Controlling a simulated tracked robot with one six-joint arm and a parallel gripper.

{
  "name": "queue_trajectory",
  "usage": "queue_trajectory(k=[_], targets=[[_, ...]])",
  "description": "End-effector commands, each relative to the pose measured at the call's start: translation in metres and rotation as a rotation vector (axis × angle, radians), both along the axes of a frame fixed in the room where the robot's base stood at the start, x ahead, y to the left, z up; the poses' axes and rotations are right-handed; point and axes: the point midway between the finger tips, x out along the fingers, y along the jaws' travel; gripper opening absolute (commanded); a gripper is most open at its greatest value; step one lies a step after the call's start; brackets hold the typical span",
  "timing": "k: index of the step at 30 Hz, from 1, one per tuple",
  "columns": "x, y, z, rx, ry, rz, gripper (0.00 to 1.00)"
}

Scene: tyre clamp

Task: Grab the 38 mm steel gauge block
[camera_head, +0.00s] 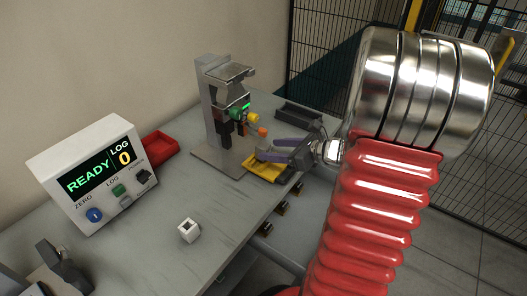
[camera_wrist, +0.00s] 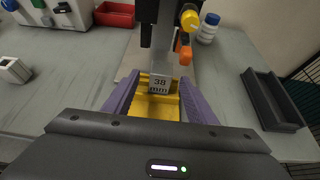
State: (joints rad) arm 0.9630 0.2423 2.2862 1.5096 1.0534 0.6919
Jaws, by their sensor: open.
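The steel gauge block (camera_wrist: 159,84), marked "38 mm", sits in a yellow holder (camera_wrist: 163,109) on the bench. In the wrist view my gripper (camera_wrist: 158,88) is open, with one purple finger on each side of the block and holder. Whether the fingers touch the block I cannot tell. In the head view the yellow holder (camera_head: 262,174) shows below my gripper (camera_head: 272,148), and the block is largely hidden by the fingers.
The grey test stand (camera_head: 212,110) with green, yellow and orange knobs rises just behind the holder. A dark tray (camera_head: 299,114) lies to the right, a red tray (camera_head: 160,147) to the left. A display box (camera_head: 92,172) reads READY, LOG 0. A small white cube (camera_head: 189,231) sits near the front.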

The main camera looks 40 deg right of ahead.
Motion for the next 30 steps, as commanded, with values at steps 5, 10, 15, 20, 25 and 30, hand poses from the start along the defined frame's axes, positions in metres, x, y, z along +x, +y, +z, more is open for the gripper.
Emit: queue_trajectory(k=[5,10,15,20,25,30], targets=[[0.004,0.001,-0.002,0.0,0.0,0.001,0.52],[0.021,0.006,-0.009,0.001,0.0,0.002,0.52],[0.039,0.012,-0.018,0.0,0.001,0.002,0.52],[0.045,0.014,-0.021,0.0,0.0,-0.001,0.52],[0.045,0.014,-0.021,-0.001,0.0,-0.002,0.52],[0.045,0.014,-0.021,-0.001,0.0,-0.002,0.52]])
